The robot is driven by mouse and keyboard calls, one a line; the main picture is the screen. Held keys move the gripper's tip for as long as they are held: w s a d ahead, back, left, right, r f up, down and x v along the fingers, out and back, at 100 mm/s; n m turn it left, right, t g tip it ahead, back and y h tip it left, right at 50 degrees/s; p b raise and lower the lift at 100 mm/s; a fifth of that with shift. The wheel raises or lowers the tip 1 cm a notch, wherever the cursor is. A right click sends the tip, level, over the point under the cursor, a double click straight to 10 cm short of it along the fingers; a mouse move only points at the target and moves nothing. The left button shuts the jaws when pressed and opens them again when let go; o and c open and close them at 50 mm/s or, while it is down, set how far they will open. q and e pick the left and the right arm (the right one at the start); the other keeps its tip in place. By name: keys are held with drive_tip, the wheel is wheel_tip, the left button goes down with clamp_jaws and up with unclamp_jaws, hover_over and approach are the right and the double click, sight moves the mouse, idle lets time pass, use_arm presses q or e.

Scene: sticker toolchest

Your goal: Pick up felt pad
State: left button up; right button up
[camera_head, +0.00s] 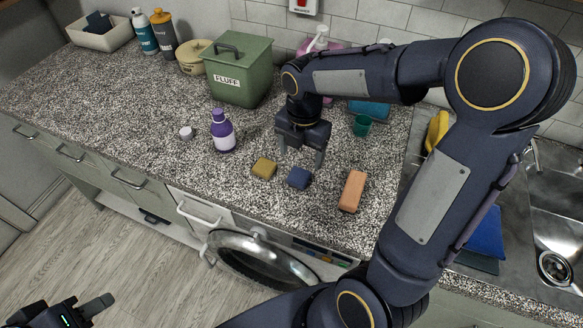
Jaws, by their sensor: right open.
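Three small blocks lie on the speckled counter: a mustard-yellow one (264,167), a dark blue one (299,177) and a longer orange one (353,191). I cannot tell for sure which of these is the felt pad. My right gripper (301,158) points down just behind the yellow and blue blocks, with its fingers apart and nothing between them. My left gripper (90,314) is at the bottom left corner, low over the floor and partly cut off by the frame edge. Its jaw opening is not clear.
A purple bottle (222,132) and a white cap (186,132) stand left of my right gripper. A green FLUFF bin (238,75) and a teal cup (362,125) stand behind. The sink (556,215) is at right. The counter's left part is mostly clear.

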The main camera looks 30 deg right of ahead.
sight(299, 175)
drive_tip(key=shift+w+f+n, duration=0.25)
drive_tip(key=shift+f+n, duration=0.05)
drive_tip(key=shift+n, duration=0.1)
drive_tip(key=shift+d+f, duration=0.15)
drive_tip(key=shift+f, duration=0.15)
drive_tip(key=f, duration=0.3)
drive_tip(key=f+p, duration=0.1)
drive_tip(key=f, duration=0.3)
drive_tip(key=shift+s+a, duration=0.1)
drive_tip(key=shift+a, duration=0.1)
drive_tip(key=shift+c, duration=0.3)
drive_tip(key=c, duration=1)
